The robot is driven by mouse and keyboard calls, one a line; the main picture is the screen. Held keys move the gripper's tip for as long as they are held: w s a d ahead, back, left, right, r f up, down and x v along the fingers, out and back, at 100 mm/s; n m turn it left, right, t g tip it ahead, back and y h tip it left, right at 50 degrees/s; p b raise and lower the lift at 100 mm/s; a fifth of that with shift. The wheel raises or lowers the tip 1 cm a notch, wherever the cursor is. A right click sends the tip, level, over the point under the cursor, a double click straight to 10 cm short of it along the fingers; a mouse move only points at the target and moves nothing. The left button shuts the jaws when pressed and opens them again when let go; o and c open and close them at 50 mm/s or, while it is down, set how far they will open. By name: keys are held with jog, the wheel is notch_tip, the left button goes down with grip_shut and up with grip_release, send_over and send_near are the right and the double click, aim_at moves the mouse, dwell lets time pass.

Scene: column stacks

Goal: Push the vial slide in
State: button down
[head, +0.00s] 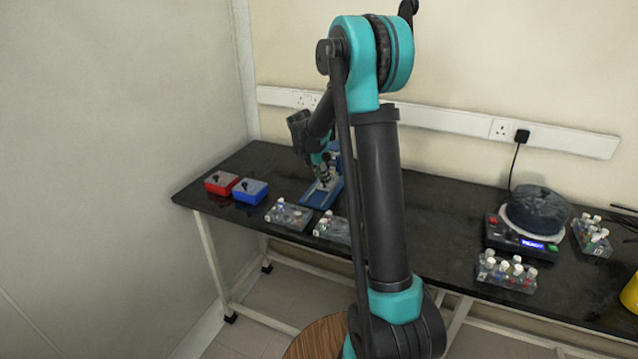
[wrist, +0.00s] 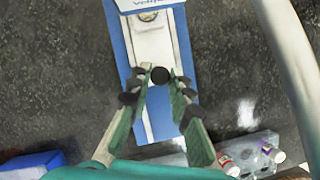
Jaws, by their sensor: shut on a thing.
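A blue and white instrument (head: 318,197) stands on the black bench, and my gripper (head: 323,178) is down over it. In the wrist view the vial slide (wrist: 150,36) is a pale plate on the instrument (wrist: 184,60), with a round vial top (wrist: 149,16) on it. A round black knob (wrist: 159,75) is at the near side of the slide. My gripper (wrist: 161,78) is shut on this knob, with one finger at each side. The instrument's upper part hides the far end of the slide.
A red box (head: 221,183) and a blue box (head: 250,191) stand left of the instrument. Vial racks (head: 288,215) stand at the bench's front edge, close to it. A stirrer with a dark bowl (head: 537,208) and more racks (head: 506,274) are at right.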

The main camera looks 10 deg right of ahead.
jog(key=shift+w+d, duration=0.1)
jog(key=shift+w, duration=0.1)
jog(key=c, duration=1.4)
grip_release()
jog(key=shift+o, duration=0.2)
jog(key=shift+r, duration=0.1)
jog(key=v, duration=1.1)
jog(key=shift+s+r, duration=0.2)
jog(key=shift+r, duration=0.15)
jog(key=shift+s+a, duration=0.1)
jog(key=shift+a, duration=0.15)
